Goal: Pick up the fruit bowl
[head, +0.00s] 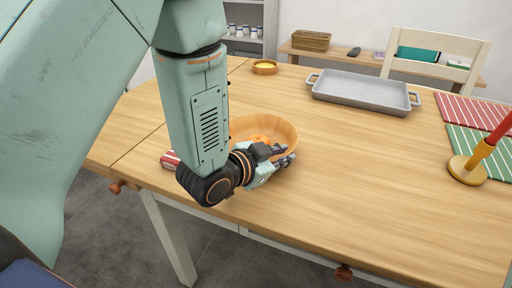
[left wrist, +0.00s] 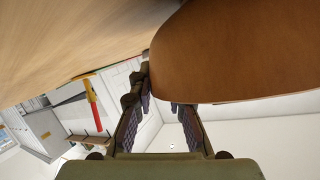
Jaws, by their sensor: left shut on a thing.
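The fruit bowl (head: 285,132) is a round wooden bowl on the near left part of the table, with something orange (head: 260,138) inside. My left gripper (head: 282,156) is at the bowl's near side, shut on its rim. My left forearm hides the bowl's left part. In the left wrist view the bowl (left wrist: 235,50) fills the upper right, close to the fingers (left wrist: 166,100). I cannot tell whether the bowl is clear of the table. My right gripper is not in view.
A red-and-white thing (head: 170,160) lies left of my forearm. A grey tray (head: 362,90) and a small bowl (head: 265,67) are farther back. The table's middle (head: 375,170) is clear.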

